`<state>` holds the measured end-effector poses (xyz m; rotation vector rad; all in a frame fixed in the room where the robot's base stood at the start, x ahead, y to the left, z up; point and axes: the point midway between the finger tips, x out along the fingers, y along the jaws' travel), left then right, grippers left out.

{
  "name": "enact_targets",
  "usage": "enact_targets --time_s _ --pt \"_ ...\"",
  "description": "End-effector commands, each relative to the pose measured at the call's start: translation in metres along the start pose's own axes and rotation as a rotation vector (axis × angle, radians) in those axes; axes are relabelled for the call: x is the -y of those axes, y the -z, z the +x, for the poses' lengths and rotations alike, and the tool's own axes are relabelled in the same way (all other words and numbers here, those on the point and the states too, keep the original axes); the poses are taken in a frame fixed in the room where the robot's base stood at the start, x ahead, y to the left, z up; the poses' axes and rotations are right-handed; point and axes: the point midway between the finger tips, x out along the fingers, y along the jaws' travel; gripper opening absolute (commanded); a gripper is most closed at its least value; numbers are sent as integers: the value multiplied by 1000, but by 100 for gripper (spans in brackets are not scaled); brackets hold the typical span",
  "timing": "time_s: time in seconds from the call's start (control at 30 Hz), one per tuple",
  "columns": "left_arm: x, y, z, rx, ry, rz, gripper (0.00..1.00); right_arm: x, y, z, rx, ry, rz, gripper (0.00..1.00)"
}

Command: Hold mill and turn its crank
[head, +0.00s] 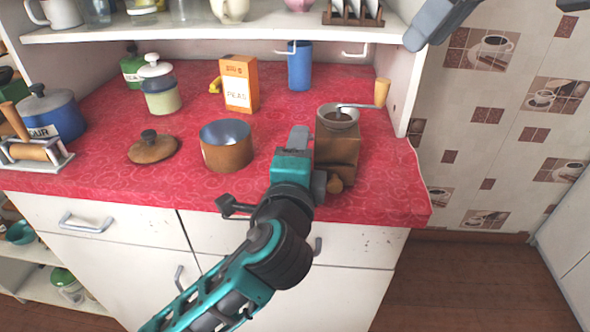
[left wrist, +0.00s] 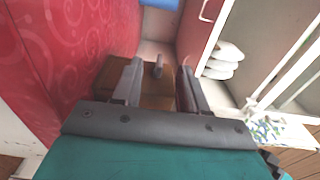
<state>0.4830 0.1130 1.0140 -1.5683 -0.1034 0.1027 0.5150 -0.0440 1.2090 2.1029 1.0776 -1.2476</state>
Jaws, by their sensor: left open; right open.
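The mill is a brown wooden box (head: 338,152) standing upright near the right front of the red counter. A metal bowl (head: 338,117) tops it, and its crank (head: 358,106) reaches right to an upright wooden knob (head: 382,92). A round wooden knob (head: 335,185) shows low on its front. My left gripper (head: 308,160) is open beside the mill's left side. In the left wrist view the mill (left wrist: 155,98) shows between and beyond the spread fingers (left wrist: 160,85); contact cannot be told. My right gripper (head: 436,25) is open, partly in view at the top right, away from the mill.
A copper pot (head: 226,155) and a wooden lid (head: 152,148) are left of the mill. An orange peas box (head: 239,83), a blue cup (head: 300,66) and a lidded jar (head: 160,90) stand behind. A shelf (head: 200,32) overhangs; a white side panel (head: 408,75) stands right of the crank.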

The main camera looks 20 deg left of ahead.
Motion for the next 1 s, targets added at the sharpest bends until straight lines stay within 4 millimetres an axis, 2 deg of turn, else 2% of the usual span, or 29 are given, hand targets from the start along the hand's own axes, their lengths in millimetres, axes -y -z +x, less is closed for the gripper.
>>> enact_targets --time_s 0.1,0.3,0.7,1.0 --pt "1 0 21 0 3 3 42 0 0 0 0 0 0 43" --pt "0 0 43 -2 0 1 42 0 0 0 0 0 0 43" --pt "0 0 49 -2 0 0 42 0 0 0 0 0 0 43" --pt "0 0 49 -2 0 0 14 0 0 0 0 0 0 43"
